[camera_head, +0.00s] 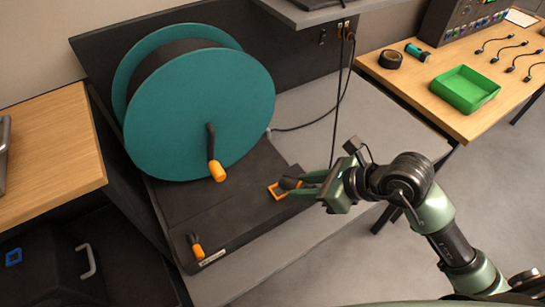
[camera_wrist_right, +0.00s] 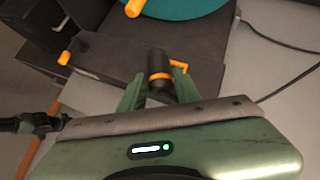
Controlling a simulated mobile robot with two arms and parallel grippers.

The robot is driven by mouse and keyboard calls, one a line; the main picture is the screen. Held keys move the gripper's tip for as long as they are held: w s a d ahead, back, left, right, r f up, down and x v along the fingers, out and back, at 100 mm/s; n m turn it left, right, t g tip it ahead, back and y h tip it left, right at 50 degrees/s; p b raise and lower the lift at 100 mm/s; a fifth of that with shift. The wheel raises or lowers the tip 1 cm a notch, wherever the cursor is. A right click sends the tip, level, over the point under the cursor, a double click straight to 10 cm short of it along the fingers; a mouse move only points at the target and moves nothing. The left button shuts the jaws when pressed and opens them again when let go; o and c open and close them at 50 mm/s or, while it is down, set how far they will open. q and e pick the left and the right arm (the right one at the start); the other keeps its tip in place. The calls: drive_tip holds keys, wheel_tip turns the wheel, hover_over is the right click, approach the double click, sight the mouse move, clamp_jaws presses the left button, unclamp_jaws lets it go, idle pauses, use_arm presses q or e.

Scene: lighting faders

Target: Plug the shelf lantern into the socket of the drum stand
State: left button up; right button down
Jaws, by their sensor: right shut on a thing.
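The drum stand (camera_head: 190,212) is a dark sloped base under a large teal drum (camera_head: 200,115). An orange-framed socket (camera_head: 275,192) sits near the right edge of its top; part of the frame shows beside the plug in the right wrist view (camera_wrist_right: 180,64). My right gripper (camera_head: 303,186) is shut on a black plug (camera_head: 289,182) at this socket. In the right wrist view the plug (camera_wrist_right: 158,62) stands between the green fingertips (camera_wrist_right: 158,88), with an orange band around it. I cannot tell whether the plug is in the socket or just above it. The lantern is not clearly seen. My left gripper is out of view.
An orange-tipped lever (camera_head: 196,246) stands at the stand's front, and the drum has an orange-ended crank (camera_head: 216,170). Dark cords (camera_head: 337,95) hang from the back panel. A wooden table (camera_head: 440,110) at the right bears a green tray (camera_head: 464,90). Another wooden top (camera_head: 50,160) is at the left.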

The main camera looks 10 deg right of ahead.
drive_tip(key=w+a+r+m+g+h+p, duration=0.1)
drive_tip(key=w+a+m+g+h+p, duration=0.2)
drive_tip(key=a+m+g+h, duration=0.75)
drive_tip(key=w+d+m+t+y+p, duration=0.15)
drive_tip(key=w+d+m+y, duration=0.25)
drive_tip(key=d+m+y, duration=0.7)
drive_tip(key=a+f+b, duration=0.1)
drive_tip(key=a+f+m+h+b, duration=0.1)
drive_tip(key=f+b, duration=0.1)
drive_tip(key=a+f+m+b, duration=0.1)
drive_tip(key=f+b, duration=0.1)
drive_tip(key=shift+w+a+f, duration=0.2)
drive_tip(key=shift+w+a, duration=0.05)
drive_tip(key=shift+d, duration=0.1)
